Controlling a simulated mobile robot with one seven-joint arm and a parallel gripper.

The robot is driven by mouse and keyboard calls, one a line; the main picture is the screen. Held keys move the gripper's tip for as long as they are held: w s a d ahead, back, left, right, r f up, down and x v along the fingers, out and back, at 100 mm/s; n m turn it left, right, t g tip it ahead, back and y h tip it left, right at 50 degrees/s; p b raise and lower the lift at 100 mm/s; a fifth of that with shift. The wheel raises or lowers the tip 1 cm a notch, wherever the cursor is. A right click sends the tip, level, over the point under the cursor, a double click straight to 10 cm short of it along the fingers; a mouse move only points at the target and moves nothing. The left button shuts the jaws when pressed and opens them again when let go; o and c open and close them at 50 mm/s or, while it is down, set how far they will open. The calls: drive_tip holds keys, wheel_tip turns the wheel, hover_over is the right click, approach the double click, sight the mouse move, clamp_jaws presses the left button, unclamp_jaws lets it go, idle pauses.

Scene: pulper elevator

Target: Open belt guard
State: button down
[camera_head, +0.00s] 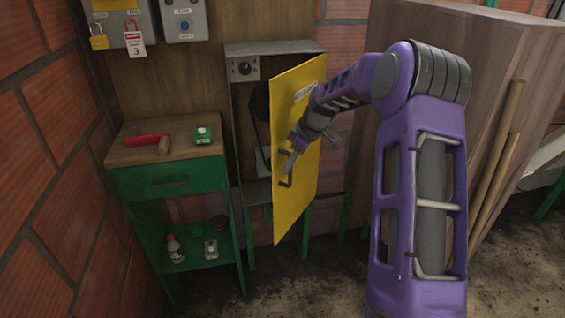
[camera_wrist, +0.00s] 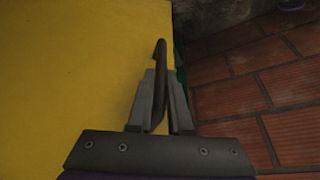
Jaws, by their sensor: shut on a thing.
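The belt guard is a yellow panel (camera_head: 292,200) on the front of a grey metal cabinet (camera_head: 237,125). It stands swung part way out, and the cabinet's inside shows to its left, with a dark round part partly hidden behind the panel. A dark bar handle (camera_head: 286,168) is on the panel's outer face near its left edge. My gripper (camera_head: 291,160) is at this handle, and in the wrist view my gripper (camera_wrist: 158,105) is shut around the dark handle bar (camera_wrist: 158,60). The yellow panel (camera_wrist: 80,70) fills the left of the wrist view.
Grey control boxes with a yellow padlock (camera_head: 98,40) hang above. A large wooden board (camera_head: 500,60) leans at right. Floor in front is clear.

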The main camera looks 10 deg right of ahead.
drive_tip(key=s+d+n+g+p, duration=0.1)
drive_tip(key=s+d+n+p, duration=0.1)
drive_tip(key=d, duration=0.8)
drive_tip(key=s+d+n+g+p, duration=0.1)
drive_tip(key=s+d+n, duration=0.3)
drive_tip(key=d, duration=0.6)
drive_tip(key=shift+d+n+g+y+p, duration=0.3)
drive_tip(key=shift+d+n+p, duration=0.1)
drive_tip(key=shift+p, duration=0.45)
drive_tip(key=shift+s, duration=0.1)
drive_tip(key=c, duration=0.8)
unclamp_jaws()
drive_tip(key=shift+a, duration=0.1)
drive_tip(key=shift+c, duration=0.2)
wheel_tip(320, 180, up, 10)
drive_tip(key=shift+p, duration=0.45)
